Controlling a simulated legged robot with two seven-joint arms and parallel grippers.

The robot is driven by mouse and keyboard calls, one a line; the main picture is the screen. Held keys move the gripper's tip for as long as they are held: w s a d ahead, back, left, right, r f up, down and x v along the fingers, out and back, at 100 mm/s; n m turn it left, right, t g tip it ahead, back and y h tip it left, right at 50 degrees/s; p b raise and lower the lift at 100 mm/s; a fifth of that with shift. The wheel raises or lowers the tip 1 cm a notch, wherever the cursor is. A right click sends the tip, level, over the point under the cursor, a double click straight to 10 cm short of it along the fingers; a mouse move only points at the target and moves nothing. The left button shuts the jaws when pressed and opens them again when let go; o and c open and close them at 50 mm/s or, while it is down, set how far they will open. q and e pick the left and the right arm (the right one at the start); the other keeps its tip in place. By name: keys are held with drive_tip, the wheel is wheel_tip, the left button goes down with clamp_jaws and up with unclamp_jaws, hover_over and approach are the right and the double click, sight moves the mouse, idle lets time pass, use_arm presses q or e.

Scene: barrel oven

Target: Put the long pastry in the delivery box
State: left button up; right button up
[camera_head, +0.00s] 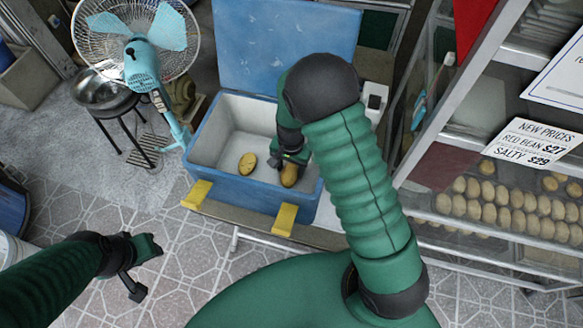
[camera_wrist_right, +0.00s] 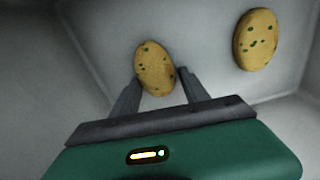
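The blue delivery box (camera_head: 262,190) stands with its lid up and a pale inside. Two oval golden pastries with green specks lie in it. One pastry (camera_head: 247,163) lies left of my right gripper and shows at the upper right of the wrist view (camera_wrist_right: 256,40). The other pastry (camera_head: 289,175) is at my right gripper (camera_head: 291,160); in the wrist view this pastry (camera_wrist_right: 155,68) sits at the tips of the spread fingers (camera_wrist_right: 160,83), with a small gap on the right side. My left gripper (camera_head: 146,268) is open and empty over the floor, outside the box.
A light blue fan (camera_head: 142,62) and a metal bowl on a stand (camera_head: 98,88) are left of the box. A glass display case with rows of round pastries (camera_head: 515,210) is at the right. Yellow handles (camera_head: 285,220) stick out at the box front.

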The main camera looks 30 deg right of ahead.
sight(291, 169)
drive_tip(key=shift+o, duration=1.1)
drive_tip(key=shift+s+a+f, duration=0.2)
drive_tip(key=shift+s+f, duration=0.1)
drive_tip(key=shift+f, duration=0.15)
drive_tip(key=shift+s, duration=0.15)
wheel_tip(291, 169, up, 13)
drive_tip(key=p, duration=0.1)
drive_tip(key=shift+w+d+p, duration=0.15)
drive_tip(key=shift+w+p, duration=0.25)
